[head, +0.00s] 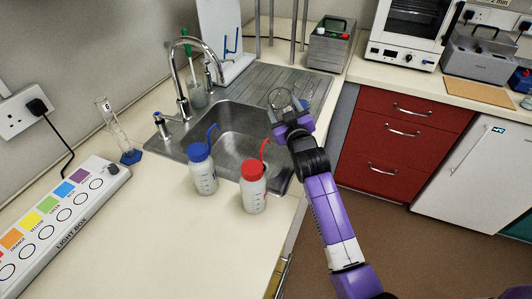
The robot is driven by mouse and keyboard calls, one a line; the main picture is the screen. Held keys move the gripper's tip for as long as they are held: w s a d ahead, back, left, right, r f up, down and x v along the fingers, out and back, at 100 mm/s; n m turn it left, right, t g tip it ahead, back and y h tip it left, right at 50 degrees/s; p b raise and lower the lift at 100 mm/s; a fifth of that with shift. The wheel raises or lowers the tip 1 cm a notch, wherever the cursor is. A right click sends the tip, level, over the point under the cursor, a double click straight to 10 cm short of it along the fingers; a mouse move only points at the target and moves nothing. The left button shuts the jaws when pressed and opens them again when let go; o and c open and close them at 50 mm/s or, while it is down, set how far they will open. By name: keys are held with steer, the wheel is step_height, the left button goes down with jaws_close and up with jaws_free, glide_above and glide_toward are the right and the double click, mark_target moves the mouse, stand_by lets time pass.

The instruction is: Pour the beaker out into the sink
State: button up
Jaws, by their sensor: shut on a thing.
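The sink (238,118) is a steel basin with a tall curved tap (175,70) at its back left. My gripper (289,113) is above the right side of the sink, near the drainboard (262,84). It is shut on a clear glass beaker (279,97), whose round rim shows just beyond the fingers. The beaker's contents and exact tilt are too small to tell. The gripper hides part of the beaker and the sink's right edge.
A blue-capped wash bottle (202,170) and a red-capped one (253,186) stand at the sink's front edge. A measuring cylinder (118,132) stands left. A glass with a green brush (197,95) stands behind the tap. A light box (60,220) lies front left.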

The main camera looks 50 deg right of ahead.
steer(key=shift+w+d+f+m+g+y+p, duration=0.1)
steer(key=shift+d+m+g+y+p, duration=0.4)
steer(key=shift+p, duration=1.3)
steer(key=f+p, duration=0.1)
steer(key=d+f+m+g+y+p, duration=0.1)
steer(key=f, duration=0.1)
steer(key=shift+w+d+f+m+g+y, duration=0.15)
steer(key=shift+f+m+g+y, duration=0.1)
steer(key=shift+m+g+y, duration=0.05)
steer(key=shift+d+f+y+p, duration=0.15)
steer(key=shift+f+y+p, duration=0.3)
steer(key=shift+f, duration=0.35)
